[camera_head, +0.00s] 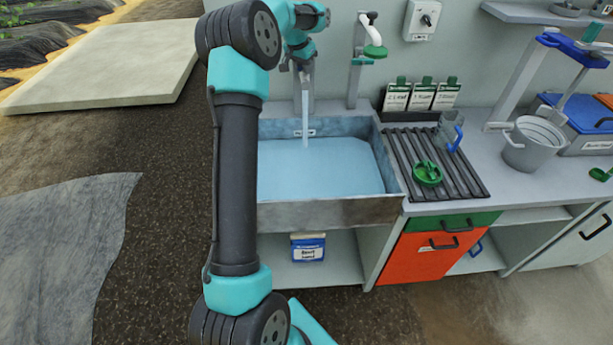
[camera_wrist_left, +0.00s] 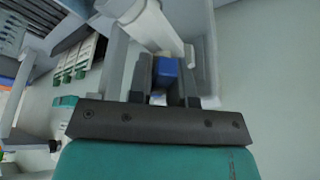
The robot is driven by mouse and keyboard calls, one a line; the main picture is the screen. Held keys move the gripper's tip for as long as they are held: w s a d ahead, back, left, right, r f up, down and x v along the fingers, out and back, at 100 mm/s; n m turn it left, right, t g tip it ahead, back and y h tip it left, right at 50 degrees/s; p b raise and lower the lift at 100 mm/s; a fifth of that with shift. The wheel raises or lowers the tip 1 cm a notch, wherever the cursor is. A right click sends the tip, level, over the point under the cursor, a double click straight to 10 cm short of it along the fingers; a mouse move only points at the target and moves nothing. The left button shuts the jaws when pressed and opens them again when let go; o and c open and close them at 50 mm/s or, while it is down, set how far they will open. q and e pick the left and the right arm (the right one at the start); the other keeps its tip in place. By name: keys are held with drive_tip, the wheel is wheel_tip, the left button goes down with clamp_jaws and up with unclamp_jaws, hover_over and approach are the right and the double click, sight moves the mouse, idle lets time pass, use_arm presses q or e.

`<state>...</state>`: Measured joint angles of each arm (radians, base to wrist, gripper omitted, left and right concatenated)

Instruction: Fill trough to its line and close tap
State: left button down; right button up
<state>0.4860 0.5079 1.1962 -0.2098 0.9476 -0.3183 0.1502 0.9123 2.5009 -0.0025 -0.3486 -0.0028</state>
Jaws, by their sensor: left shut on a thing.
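The trough (camera_head: 375,210) is a worn grey metal basin with light blue water (camera_head: 325,170) in it. The water surface lies below the rim. A stream of water (camera_head: 305,105) falls from the tap at the back of the trough. My left gripper (camera_head: 299,58) is at the tap, which it partly hides. In the left wrist view its fingers are shut on a blue tap handle (camera_wrist_left: 165,70), beside a pale pipe (camera_wrist_left: 150,25). My right gripper is not in view.
A second spout with a green end (camera_head: 375,51) stands right of the tap. A grey bucket (camera_head: 533,145) is farther right.

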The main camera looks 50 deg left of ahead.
use_arm(q)
drive_tip(key=m, duration=0.2)
drive_tip(key=m+h, duration=0.1)
drive_tip(key=m, duration=0.1)
drive_tip(key=shift+m+h, duration=0.3)
drive_tip(key=shift+m, duration=0.1)
idle(1.2)
drive_tip(key=shift+m, duration=0.4)
drive_tip(key=m+h, duration=0.1)
drive_tip(key=m, duration=0.1)
drive_tip(key=m+g, duration=0.1)
drive_tip(key=m, duration=0.2)
drive_tip(key=shift+h, duration=0.4)
drive_tip(key=c, duration=0.9)
unclamp_jaws()
